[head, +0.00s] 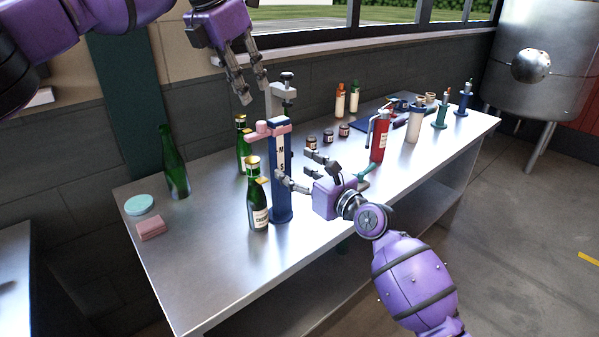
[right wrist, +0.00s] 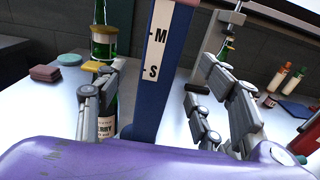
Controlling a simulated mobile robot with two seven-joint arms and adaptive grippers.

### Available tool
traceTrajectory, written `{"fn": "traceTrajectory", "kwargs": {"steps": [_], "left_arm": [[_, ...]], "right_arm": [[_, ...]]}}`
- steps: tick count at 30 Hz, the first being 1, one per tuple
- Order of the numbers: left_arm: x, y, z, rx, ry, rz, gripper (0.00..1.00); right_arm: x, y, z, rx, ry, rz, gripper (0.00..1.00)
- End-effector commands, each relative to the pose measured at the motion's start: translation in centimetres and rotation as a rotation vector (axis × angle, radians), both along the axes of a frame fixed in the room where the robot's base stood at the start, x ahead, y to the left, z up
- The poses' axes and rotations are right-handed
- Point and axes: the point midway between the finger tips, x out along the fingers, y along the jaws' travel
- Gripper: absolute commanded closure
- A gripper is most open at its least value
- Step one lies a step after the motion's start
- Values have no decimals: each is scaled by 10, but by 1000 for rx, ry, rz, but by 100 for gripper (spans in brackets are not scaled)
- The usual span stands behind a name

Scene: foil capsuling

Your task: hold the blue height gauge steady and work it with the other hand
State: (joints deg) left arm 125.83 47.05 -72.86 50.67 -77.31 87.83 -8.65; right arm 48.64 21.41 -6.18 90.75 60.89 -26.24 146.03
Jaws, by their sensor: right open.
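The blue height gauge (head: 281,196) stands upright on the steel bench. Its post bears a white strip marked M and S, a pink slider (head: 266,131) sticks out to the left, and a black knob (head: 287,77) tops it. My right gripper (head: 303,168) is open, low at the post. In the right wrist view the blue post (right wrist: 181,75) rises between the spread fingers of that gripper (right wrist: 160,85); I see no firm grip. My left gripper (head: 256,91) hangs up and left of the knob, fingers apart and empty.
A green bottle (head: 257,213) stands just left of the post, with another (head: 242,150) behind and a third (head: 178,170) farther left. Small jars (head: 328,136), a red extinguisher-like bottle (head: 380,140) and more tools stand to the right. The bench's front left (head: 205,260) is clear.

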Motion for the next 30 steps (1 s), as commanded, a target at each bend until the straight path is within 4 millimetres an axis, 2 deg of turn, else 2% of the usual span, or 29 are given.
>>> {"fn": "traceTrajectory", "kwargs": {"steps": [12, 18, 25, 30], "left_arm": [[0, 0, 0, 0, 0, 0, 69], [0, 0, 0, 0, 0, 0, 69], [0, 0, 0, 0, 0, 0, 69], [0, 0, 0, 0, 0, 0, 69]], "right_arm": [[48, 36, 0, -3, -1, 1, 38], [57, 41, 0, -4, -2, 0, 38], [57, 42, 0, -3, -2, 0, 38], [57, 41, 0, -3, -2, 0, 58]]}}
